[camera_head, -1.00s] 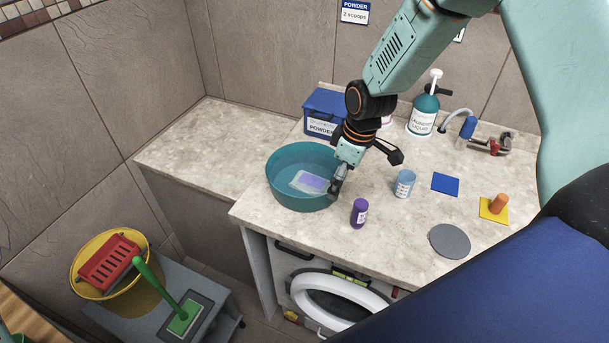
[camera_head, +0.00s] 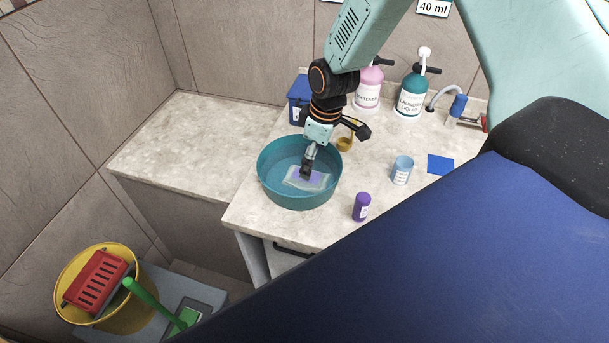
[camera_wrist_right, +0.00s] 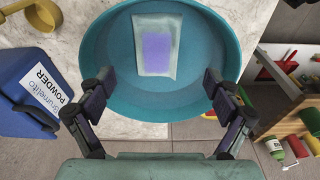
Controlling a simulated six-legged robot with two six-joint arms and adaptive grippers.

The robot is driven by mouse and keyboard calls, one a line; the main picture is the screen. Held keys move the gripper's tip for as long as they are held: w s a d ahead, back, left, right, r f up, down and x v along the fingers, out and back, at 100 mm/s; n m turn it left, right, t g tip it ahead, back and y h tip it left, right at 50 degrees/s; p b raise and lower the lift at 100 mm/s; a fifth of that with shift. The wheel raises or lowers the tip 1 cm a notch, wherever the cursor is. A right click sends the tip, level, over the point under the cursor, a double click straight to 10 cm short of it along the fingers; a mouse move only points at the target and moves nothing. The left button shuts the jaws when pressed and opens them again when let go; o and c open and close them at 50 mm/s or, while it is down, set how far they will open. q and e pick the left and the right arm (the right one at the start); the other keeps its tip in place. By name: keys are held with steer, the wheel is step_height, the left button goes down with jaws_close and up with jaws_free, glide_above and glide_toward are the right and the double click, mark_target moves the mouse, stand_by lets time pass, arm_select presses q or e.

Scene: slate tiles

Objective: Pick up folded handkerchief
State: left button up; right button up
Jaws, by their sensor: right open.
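The folded handkerchief (camera_head: 306,178) lies flat in the teal basin (camera_head: 265,182) on the counter. It is pale with a purple patch and shows in full in the right wrist view (camera_wrist_right: 157,46), beyond the fingertips. My right gripper (camera_head: 306,172) is over the basin, above the handkerchief, and covers part of it in the head view. In the right wrist view my right gripper (camera_wrist_right: 158,92) has its fingers wide apart with nothing between them. My left gripper is not in view.
A purple bottle (camera_head: 361,207) and a light blue cup (camera_head: 401,170) stand right of the basin. The blue powder box (camera_head: 299,100), softener bottle (camera_head: 368,88) and laundry liquid bottle (camera_head: 411,95) stand behind. The counter's left part (camera_head: 190,140) is clear.

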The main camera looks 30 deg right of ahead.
steer(key=f, duration=0.2)
steer(key=w+f, duration=0.1)
steer(key=f, duration=0.3)
steer(key=shift+w+a+b, duration=0.2)
steer(key=shift+w+b, duration=0.05)
steer(key=shift+b, duration=0.05)
steer(key=shift+f, duration=0.2)
steer(key=shift+s+r, duration=0.1)
steer(key=shift+s, duration=0.1)
steer(key=shift+w+f, duration=0.2)
steer(key=shift+w, duration=0.1)
steer(key=c, duration=0.4)
steer(key=shift+s+r, duration=0.15)
steer(key=shift+s, duration=0.1)
steer(key=c, duration=0.6)
steer(key=shift+w, duration=0.1)
steer(key=c, duration=0.3)
steer(key=shift+w, duration=0.1)
steer(key=shift+c, duration=0.2)
